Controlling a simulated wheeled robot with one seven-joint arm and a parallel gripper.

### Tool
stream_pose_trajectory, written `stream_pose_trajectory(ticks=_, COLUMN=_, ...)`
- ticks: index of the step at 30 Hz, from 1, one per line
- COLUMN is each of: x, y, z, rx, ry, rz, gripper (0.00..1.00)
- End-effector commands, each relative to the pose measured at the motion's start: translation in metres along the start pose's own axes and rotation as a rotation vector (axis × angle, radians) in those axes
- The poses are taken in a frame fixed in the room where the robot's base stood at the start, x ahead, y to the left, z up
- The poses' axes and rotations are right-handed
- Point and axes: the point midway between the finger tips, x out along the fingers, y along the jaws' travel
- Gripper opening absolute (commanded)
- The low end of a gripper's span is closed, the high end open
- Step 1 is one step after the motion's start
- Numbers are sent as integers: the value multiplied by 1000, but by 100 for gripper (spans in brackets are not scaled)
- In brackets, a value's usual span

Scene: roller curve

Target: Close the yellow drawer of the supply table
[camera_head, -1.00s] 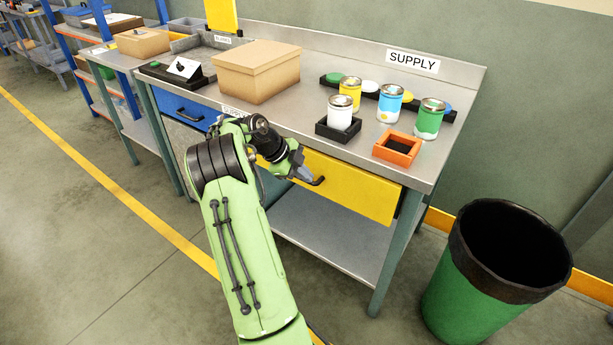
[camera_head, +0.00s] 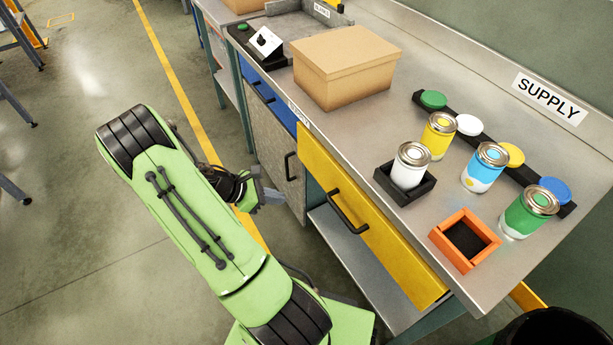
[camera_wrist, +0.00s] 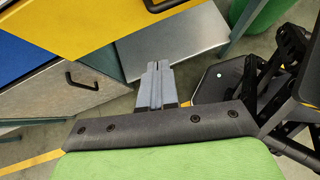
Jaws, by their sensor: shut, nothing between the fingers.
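The yellow drawer (camera_head: 385,245) is in the supply table, right of centre in the head view, with a black bar handle (camera_head: 347,212). Its front looks about flush below the tabletop edge, and no drawer interior shows. In the wrist view the yellow front (camera_wrist: 95,22) fills the top left, with the handle (camera_wrist: 165,4) at the top edge. My gripper (camera_head: 279,196) is shut and empty, in front of the table and left of the handle, apart from the drawer. Its closed fingers (camera_wrist: 158,66) point toward the table in the wrist view.
A blue drawer (camera_head: 268,95) and a grey cabinet door (camera_head: 277,150) sit left of the yellow drawer. A cardboard box (camera_head: 343,70), several paint cans and an orange tray (camera_head: 437,252) stand on top. A dark bin (camera_head: 560,330) is at lower right.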

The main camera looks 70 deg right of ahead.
Motion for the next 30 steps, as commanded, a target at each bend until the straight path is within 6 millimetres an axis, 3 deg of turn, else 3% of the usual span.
stream_pose_trajectory(ticks=5, x=16, y=-2, z=-2, rx=-43, ry=-3, rz=-1, gripper=0)
stream_pose_trajectory(ticks=18, x=108, y=-2, z=3, rx=-33, ry=-1, rz=-2, gripper=0)
stream_pose_trajectory(ticks=24, x=124, y=0, z=26, rx=-35, ry=-1, rz=1, gripper=0)
stream_pose_trajectory(ticks=30, x=126, y=0, z=30, rx=-38, ry=-1, rz=1, gripper=0)
